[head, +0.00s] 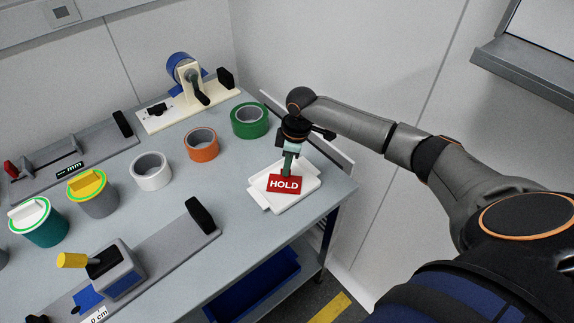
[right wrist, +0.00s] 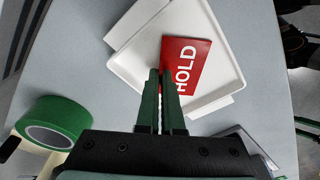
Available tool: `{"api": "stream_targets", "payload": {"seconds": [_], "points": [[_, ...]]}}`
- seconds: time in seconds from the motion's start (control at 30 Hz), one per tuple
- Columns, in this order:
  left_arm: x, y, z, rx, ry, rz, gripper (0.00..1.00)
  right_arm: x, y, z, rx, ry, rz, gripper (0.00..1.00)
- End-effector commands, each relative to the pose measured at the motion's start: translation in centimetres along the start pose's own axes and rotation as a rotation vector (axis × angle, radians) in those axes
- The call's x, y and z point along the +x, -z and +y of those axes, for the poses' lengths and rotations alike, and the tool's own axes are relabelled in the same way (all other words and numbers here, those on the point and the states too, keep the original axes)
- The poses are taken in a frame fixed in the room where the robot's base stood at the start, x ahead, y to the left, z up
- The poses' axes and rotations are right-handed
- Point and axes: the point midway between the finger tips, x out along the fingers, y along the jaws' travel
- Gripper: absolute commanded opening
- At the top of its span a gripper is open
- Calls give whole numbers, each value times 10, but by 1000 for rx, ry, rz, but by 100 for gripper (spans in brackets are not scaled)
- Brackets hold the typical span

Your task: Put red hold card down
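The red hold card (head: 285,184), with white HOLD lettering, is over the white tray (head: 307,196) near the right end of the bench. In the right wrist view the card (right wrist: 188,62) shows within the tray's outline (right wrist: 236,84). I cannot tell whether it touches the tray floor. My right gripper (head: 288,172) points down at the card's upper edge. Its two fingers (right wrist: 160,75) are close together with the card's edge between them, and they hide part of it. My left gripper is in neither view.
Green (head: 250,120), orange (head: 201,145) and white (head: 151,170) tape rolls stand left of the tray. A grey gauge fixture (head: 150,262) is at the front, and a tape dispenser (head: 186,75) at the back. The bench's right edge is close to the tray.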

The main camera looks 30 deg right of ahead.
Motion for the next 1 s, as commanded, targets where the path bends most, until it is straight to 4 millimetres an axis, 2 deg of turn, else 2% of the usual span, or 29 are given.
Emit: {"api": "stream_targets", "payload": {"seconds": [0.2, 0.23, 0.47, 0.77, 0.87, 1.0], "points": [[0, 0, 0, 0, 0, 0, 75, 3, -1, 0, 1, 1, 0, 0], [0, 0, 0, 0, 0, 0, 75, 3, 0, 0, 1, 0, 0, 7], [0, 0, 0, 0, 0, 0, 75, 2, 0, 0, 1, 0, 0, 33], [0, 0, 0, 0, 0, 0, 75, 0, 0, 0, 1, -1, 1, 34], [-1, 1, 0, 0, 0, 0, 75, -10, 0, 1, 0, -2, 2, 34], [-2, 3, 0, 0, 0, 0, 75, -37, 0, 1, 0, -4, 3, 34]]}}
